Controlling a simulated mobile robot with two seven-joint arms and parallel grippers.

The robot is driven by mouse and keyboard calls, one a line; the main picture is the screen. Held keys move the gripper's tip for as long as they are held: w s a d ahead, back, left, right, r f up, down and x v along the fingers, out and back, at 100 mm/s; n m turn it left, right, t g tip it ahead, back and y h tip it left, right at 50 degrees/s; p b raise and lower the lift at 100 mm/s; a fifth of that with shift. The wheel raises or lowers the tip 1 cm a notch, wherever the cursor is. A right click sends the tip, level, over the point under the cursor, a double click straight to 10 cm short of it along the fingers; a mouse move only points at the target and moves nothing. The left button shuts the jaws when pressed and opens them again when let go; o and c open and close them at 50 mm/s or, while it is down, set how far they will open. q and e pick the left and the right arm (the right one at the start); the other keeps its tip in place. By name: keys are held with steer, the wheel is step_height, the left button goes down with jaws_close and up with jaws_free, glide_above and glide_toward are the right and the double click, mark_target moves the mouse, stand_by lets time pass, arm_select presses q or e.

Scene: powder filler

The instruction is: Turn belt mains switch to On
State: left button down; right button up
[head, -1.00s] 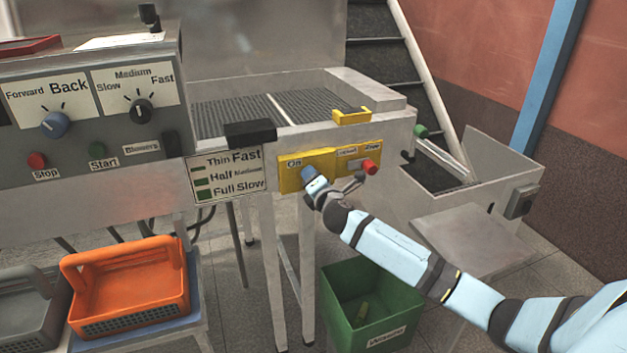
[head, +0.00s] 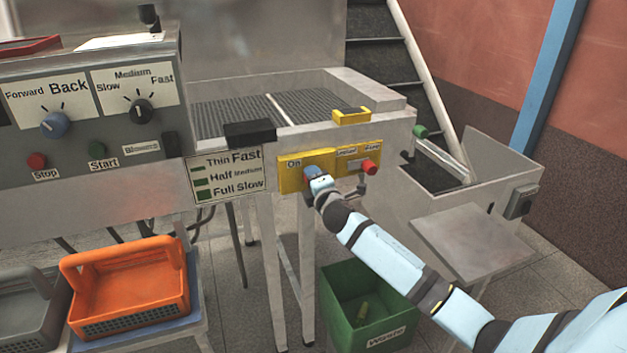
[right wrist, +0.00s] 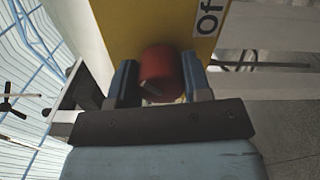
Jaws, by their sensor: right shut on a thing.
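The belt mains switch is a red knob (right wrist: 160,72) with a pale mark on its lower left part. It stands on the yellow panel (head: 288,182) at the end of the machine. The "On" label (head: 293,163) is at the panel's upper left. In the right wrist view an "Of…" label (right wrist: 209,17), cut off by the edge, lies above right of the knob. My right gripper (head: 312,174) is shut on the knob, one blue finger on each side; the gripper hides the knob in the head view. My left gripper is out of view.
A red button (head: 370,167) sits on the same panel to the right. A yellow bracket (head: 352,117) and a black block (head: 250,133) are above. A green bin (head: 338,311) stands below, and an orange basket (head: 130,290) lower left.

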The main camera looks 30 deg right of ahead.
steer(key=o, duration=0.9)
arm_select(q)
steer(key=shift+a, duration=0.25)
arm_select(e)
steer(key=v, duration=1.4)
steer(key=shift+w+a, duration=0.1)
